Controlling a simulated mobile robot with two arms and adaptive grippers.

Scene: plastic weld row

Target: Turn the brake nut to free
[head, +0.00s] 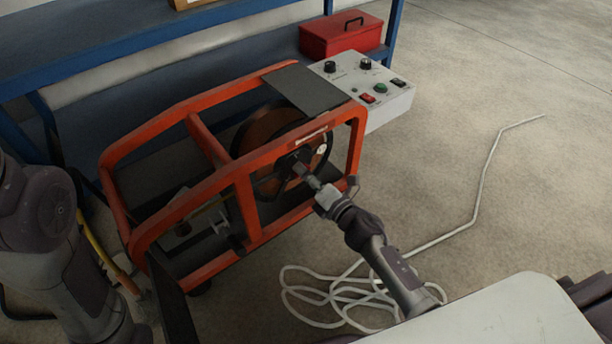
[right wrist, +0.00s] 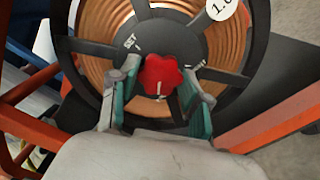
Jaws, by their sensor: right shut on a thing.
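The brake nut (right wrist: 163,75) is a red lobed knob at the hub of a black spoked spool (right wrist: 215,40) wound with copper-coloured wire. My right gripper (right wrist: 161,88) has one finger on each side of the nut and is shut on it. A white mark on the nut points downward. The hub has the lettering "SET" at its upper left and another word, hard to read, on the right. In the head view my right gripper (head: 303,171) reaches the front of the spool and hides the nut.
An orange tube frame (head: 240,172) surrounds the spool; its bars pass close to my right gripper. A grey control box (head: 375,88) with knobs and switches sits on top. A white cable (head: 480,195) lies coiled on the floor. A blue bench (head: 120,40) and red toolbox (head: 335,38) stand behind.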

